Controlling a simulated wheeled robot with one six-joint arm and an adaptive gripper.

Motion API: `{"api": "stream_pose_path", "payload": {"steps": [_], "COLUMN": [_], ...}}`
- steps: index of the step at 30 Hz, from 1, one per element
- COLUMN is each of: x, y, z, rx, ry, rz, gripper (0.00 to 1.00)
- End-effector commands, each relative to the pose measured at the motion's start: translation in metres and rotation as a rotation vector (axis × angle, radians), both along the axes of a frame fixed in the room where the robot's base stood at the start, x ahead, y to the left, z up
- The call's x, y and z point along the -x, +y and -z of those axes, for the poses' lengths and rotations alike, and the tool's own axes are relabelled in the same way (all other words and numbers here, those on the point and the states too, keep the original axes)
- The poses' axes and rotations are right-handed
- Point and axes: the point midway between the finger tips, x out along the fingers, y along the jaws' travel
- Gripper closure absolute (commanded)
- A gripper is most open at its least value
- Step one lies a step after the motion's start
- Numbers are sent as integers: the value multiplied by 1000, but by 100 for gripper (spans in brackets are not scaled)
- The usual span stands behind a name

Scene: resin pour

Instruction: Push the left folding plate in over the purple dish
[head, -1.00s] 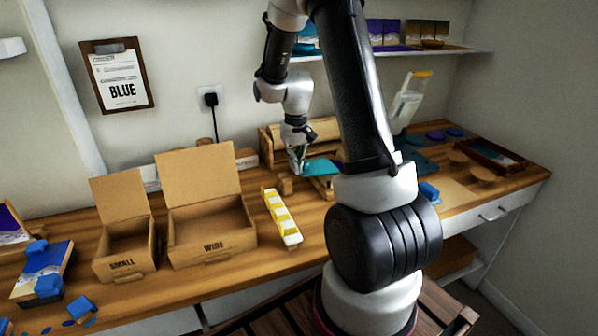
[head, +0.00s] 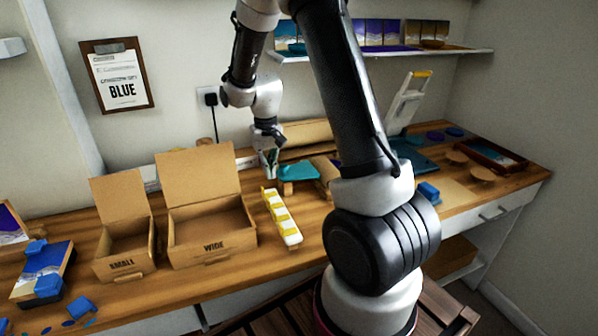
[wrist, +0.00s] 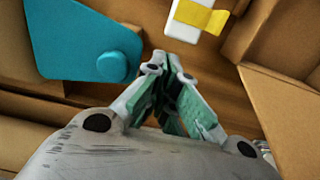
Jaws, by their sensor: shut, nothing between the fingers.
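My gripper (head: 270,168) is shut and empty, pointing down just left of a flat teal plate (head: 298,172) on the bench. In the wrist view the fingertips (wrist: 164,66) are together, and the teal plate (wrist: 75,40) with its round knob lies beside them at upper left, apart from the fingers. A brown wooden piece (head: 325,168) shows at the teal plate's right side, partly hidden by my arm. I cannot tell which piece is the left folding plate. I see no purple dish near the gripper; my arm hides part of that area.
The open WIDE box (head: 212,235) and SMALL box (head: 125,250) stand to the left. A wall shelf (head: 450,51) is above.

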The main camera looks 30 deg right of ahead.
Motion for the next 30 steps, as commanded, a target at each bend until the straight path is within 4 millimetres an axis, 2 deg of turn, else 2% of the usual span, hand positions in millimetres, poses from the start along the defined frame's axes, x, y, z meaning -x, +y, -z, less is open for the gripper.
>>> {"api": "stream_pose_path", "payload": {"steps": [19,24,30], "x": [-1,0,0], "y": [0,0,0], "z": [-85,-96,-97], "rx": [0,0,0], "ry": [-3,-1,0], "rz": [0,0,0], "gripper": [100,100,100]}}
